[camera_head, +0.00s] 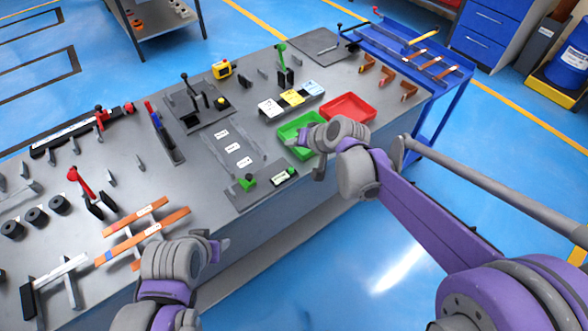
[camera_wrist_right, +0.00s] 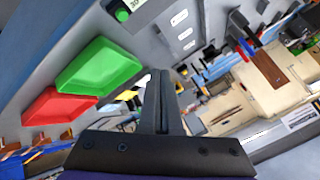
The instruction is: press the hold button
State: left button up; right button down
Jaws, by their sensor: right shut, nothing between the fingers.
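A small box with a green button (camera_head: 291,172) and a white label sits at the table's front edge, on the dark plate. A second green part (camera_head: 248,182) stands to its left on the same plate. I cannot read which is the hold button. The right wrist view shows a green button (camera_wrist_right: 122,15) beside a display-like label at the top edge. My right gripper (camera_head: 319,168) is shut and empty, just right of the button box and apart from it. Its closed fingers (camera_wrist_right: 160,100) show in the wrist view. My left gripper (camera_head: 222,245) is by the front edge, its jaws unclear.
A green tray (camera_head: 290,132) and a red tray (camera_head: 348,107) lie behind my right gripper. Copper bars (camera_head: 145,228) lie at the front left. A grey plate with white labels (camera_head: 218,150) lies behind the buttons. A blue cart (camera_head: 440,85) stands at right.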

pick_arm(q)
jog(key=shift+f, duration=0.1)
pick_arm(e)
jog(key=shift+f, duration=0.15)
jog(key=b, duration=0.5)
send_over(293, 174)
notch_tip(293, 174, down, 8)
jog(key=shift+s+r, duration=0.1)
pick_arm(q)
notch_tip(293, 174, down, 6)
jog(key=s, duration=0.2)
jog(key=shift+s+f, duration=0.25)
jog(key=shift+s, duration=0.05)
pick_arm(e)
jog(key=shift+f, duration=0.35)
pick_arm(q)
jog(key=shift+g, duration=0.3)
jog(key=shift+s+f, duration=0.1)
jog(key=shift+f, duration=0.25)
pick_arm(e)
jog(key=shift+f, duration=0.4)
